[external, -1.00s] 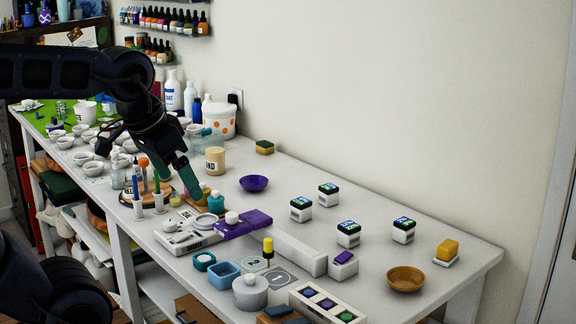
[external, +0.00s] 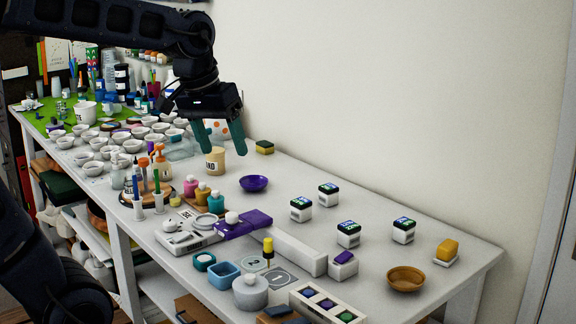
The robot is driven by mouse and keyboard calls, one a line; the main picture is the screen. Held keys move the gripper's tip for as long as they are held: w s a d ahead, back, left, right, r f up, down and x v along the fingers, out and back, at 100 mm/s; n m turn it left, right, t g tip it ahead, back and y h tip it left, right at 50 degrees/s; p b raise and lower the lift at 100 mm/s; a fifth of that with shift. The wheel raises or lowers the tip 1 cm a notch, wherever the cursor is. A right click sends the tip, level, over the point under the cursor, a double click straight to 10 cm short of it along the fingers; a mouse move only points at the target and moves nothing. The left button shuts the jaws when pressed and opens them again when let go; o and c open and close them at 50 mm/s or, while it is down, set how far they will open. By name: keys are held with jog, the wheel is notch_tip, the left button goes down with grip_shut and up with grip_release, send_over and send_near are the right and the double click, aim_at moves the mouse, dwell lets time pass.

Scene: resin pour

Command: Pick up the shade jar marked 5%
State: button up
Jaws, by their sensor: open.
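Several small white shade jars with dark lids and blue-green labels stand upright on the right half of the white table. One jar (external: 301,209) is nearest the purple bowl, and another (external: 328,195) stands behind it to the right. A third (external: 348,235) is nearer the front edge, and one more (external: 403,230) is furthest right. The markings are too small to read, so I cannot tell which says 5%. My gripper (external: 224,151) is open and empty, with its green fingers pointing down, left of all the jars and above the table by the beige tub.
A purple bowl (external: 254,183) lies between my gripper and the jars. A beige tub (external: 215,161) stands close under the fingers. A sponge (external: 264,147), a wooden bowl (external: 405,279) and a yellow block (external: 448,249) are around. The table between the jars is clear.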

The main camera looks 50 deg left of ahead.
jog(key=w+a+n+g, duration=0.1)
jog(key=w+a+n, duration=0.3)
jog(key=w, duration=0.7)
jog(key=n+g+h, duration=0.2)
jog(key=n+h, duration=0.2)
jog(key=n, duration=0.6)
send_over(300, 200)
jog(key=a, duration=0.3)
notch_tip(300, 200, down, 23)
jog(key=x, duration=0.5)
jog(key=shift+d, duration=0.1)
jog(key=shift+a+x, duration=0.15)
jog(key=shift+x, duration=1.15)
jog(key=shift+a+x, duration=0.15)
jog(key=shift+x, duration=1.2)
jog(key=shift+s+f, duration=0.1)
jog(key=shift+s, duration=0.05)
jog(key=shift+c, duration=0.3)
jog(key=c, duration=1.1)
